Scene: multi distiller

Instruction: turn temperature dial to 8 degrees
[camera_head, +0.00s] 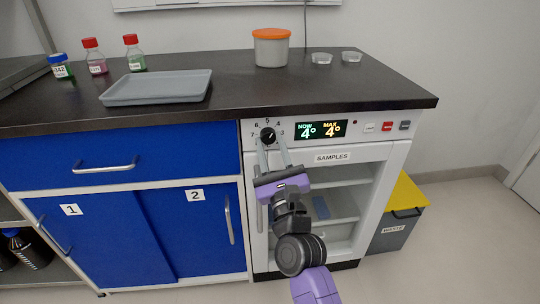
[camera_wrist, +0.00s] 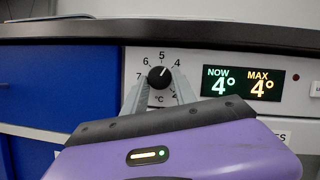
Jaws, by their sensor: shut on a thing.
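The temperature dial (camera_head: 267,135) is a small round black knob on the white front panel of the samples fridge (camera_head: 401,160). In the wrist view, the dial (camera_wrist: 159,77) has a white pointer mark aimed up and slightly right, between 5 and 4. The display (camera_head: 320,130) reads NOW 4° and MAX 4°.
Small buttons (camera_head: 387,127) sit right of the display. The dark countertop (camera_head: 230,108) overhangs above, with a grey tray (camera_head: 157,88), an orange-lidded tub (camera_head: 271,48) and bottles on it. Blue cabinets (camera_head: 120,158) stand left. A yellow-lidded waste bin (camera_head: 396,228) stands right.

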